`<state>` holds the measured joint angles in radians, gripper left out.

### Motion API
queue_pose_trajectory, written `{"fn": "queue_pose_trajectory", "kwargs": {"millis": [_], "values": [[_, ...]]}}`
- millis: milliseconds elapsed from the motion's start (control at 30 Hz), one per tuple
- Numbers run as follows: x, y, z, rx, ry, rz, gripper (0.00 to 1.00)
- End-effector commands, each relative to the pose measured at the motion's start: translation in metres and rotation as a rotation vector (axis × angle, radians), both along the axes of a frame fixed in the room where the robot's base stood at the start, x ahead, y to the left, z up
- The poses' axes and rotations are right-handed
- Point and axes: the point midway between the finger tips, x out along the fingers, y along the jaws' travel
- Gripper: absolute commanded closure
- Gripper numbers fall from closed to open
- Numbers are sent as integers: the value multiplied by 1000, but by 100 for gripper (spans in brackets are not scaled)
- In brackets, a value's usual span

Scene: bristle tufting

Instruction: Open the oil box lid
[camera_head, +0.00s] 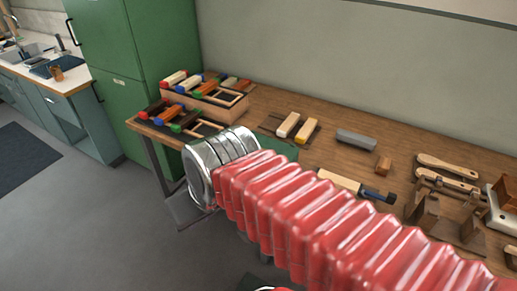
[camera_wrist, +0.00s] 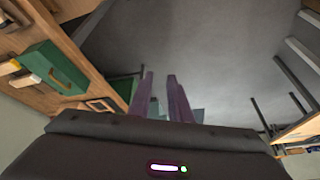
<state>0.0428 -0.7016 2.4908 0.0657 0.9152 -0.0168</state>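I cannot pick out an oil box or its lid with certainty in either view. A green piece (camera_wrist: 40,62) with a slot-like opening lies on the wooden bench at the left of the wrist view. A green patch (camera_head: 268,157), perhaps the same piece, shows partly behind my arm in the head view. My gripper (camera_wrist: 160,76) shows in the wrist view as two purplish fingers with a gap between them, empty and pointing over the grey floor beside the bench. In the head view my red-sleeved arm reaches across the bench front, and its gripper is hidden.
The wooden bench (camera_head: 345,153) holds a rack (camera_head: 205,107) of coloured-end blocks, two loose blocks (camera_head: 297,127), a grey bar (camera_head: 356,139), a blue-ended brush-like tool (camera_head: 355,186) and wooden handles (camera_head: 447,173). A green cabinet (camera_head: 130,60) stands at the left. Open floor (camera_head: 70,215) lies left of the bench.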

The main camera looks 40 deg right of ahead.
Motion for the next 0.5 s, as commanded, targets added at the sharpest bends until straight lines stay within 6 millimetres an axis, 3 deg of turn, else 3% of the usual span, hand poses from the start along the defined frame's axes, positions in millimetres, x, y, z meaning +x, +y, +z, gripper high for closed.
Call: {"fn": "queue_pose_trajectory", "kwargs": {"millis": [500], "values": [[36, -6, -53, 481, 241, -293, 82]]}}
